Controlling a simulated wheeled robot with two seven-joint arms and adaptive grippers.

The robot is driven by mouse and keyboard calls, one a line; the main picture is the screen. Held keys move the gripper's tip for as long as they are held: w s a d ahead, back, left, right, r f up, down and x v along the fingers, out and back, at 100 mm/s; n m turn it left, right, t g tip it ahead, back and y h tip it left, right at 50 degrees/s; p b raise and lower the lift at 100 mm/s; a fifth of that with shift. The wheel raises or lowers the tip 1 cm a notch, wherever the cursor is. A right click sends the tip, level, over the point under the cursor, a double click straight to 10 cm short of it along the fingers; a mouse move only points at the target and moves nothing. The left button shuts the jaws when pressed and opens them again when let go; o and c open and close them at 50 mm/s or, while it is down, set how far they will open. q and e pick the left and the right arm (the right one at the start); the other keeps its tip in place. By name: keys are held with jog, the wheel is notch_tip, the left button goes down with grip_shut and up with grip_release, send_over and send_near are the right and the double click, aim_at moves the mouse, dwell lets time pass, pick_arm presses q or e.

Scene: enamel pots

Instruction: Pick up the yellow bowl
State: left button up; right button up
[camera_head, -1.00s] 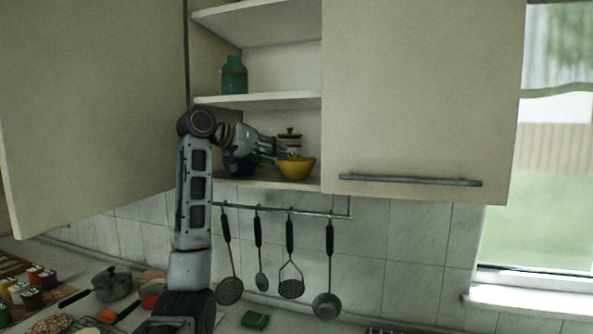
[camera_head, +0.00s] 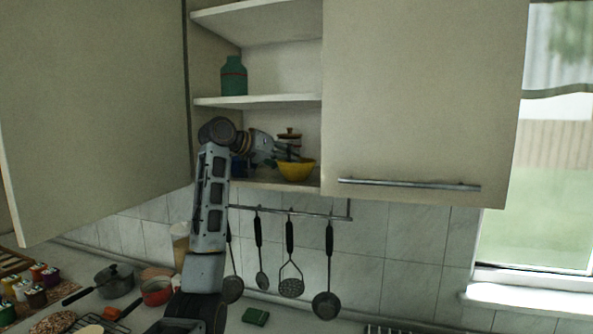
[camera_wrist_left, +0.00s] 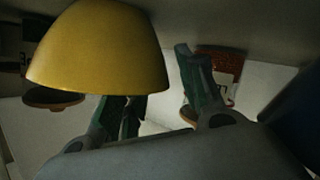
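The yellow bowl (camera_head: 297,171) stands upright on the lowest shelf of the open wall cabinet, near its front edge. My left gripper (camera_head: 285,154) comes in from the left, with its fingers at the bowl's left rim. In the left wrist view the yellow bowl (camera_wrist_left: 98,48) appears upside down, close to the camera. There the left gripper's two fingers (camera_wrist_left: 160,100) are clearly apart. The bowl hides the tip of one finger; the other shows beside the bowl. I cannot tell whether either touches it. My right gripper is not in view.
A white jar with a reddish-brown lid (camera_head: 289,139) stands behind the bowl. A dark blue item (camera_head: 238,167) sits left, partly behind my arm. A green bottle (camera_head: 234,76) is on the shelf above (camera_head: 262,101). Utensils hang from a rail (camera_head: 300,212) below.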

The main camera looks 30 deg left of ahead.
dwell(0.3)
pick_arm(q)
jog(key=c, duration=0.9)
grip_shut()
jog(key=shift+r, duration=0.1)
